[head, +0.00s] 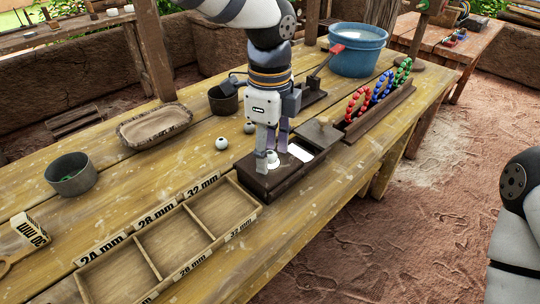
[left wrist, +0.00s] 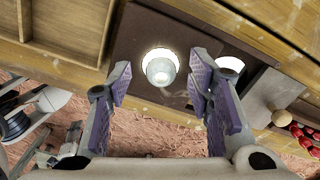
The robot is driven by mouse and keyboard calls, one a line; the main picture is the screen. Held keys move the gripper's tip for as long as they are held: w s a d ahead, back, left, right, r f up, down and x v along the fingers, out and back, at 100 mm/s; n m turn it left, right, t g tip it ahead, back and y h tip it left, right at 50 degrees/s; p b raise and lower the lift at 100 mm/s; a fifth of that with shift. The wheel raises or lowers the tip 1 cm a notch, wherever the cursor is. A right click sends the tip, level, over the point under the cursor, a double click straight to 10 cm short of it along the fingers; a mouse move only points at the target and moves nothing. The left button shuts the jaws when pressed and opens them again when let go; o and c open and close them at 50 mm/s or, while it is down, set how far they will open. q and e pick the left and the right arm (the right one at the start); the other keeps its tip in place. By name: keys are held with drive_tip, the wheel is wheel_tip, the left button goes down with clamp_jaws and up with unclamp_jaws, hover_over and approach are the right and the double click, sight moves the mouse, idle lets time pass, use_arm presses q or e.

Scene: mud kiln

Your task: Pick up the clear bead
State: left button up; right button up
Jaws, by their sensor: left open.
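The clear bead (left wrist: 161,71) sits over a lit round spot on a dark wooden box; it looks pale and glassy. In the head view the bead (head: 272,158) shows small between my left gripper's fingers. My left gripper (head: 272,156) points down over the dark box (head: 262,185), its fingers apart. In the left wrist view the left gripper (left wrist: 158,90) is open, with the bead a little beyond and between its purple pads; I see no contact. A second lit spot (left wrist: 230,65) lies to the right on the box. My right gripper is out of view.
A sectioned wooden tray (head: 170,240) with size labels lies left of the box. Pale beads (head: 221,143) lie loose on the table behind. A rack of red, blue and green beads (head: 378,108) and a blue bucket (head: 358,50) stand to the right.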

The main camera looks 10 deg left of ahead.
sight(271, 152)
use_arm(q)
drive_tip(key=shift+f, duration=0.15)
drive_tip(key=c, duration=1)
drive_tip(key=shift+c, duration=0.2)
wheel_tip(271, 152, up, 3)
drive_tip(key=shift+w+r, duration=0.15)
drive_tip(key=s+d+r+p, duration=0.1)
drive_tip(key=s+d+r, duration=0.1)
drive_tip(key=s+r, duration=0.3)
drive_tip(key=s+d+r, duration=0.3)
drive_tip(key=s+r, duration=0.1)
drive_tip(key=s, duration=0.4)
drive_tip(key=shift+d+r+p, duration=0.25)
drive_tip(key=shift+r+p, duration=0.1)
drive_tip(key=shift+r, duration=0.05)
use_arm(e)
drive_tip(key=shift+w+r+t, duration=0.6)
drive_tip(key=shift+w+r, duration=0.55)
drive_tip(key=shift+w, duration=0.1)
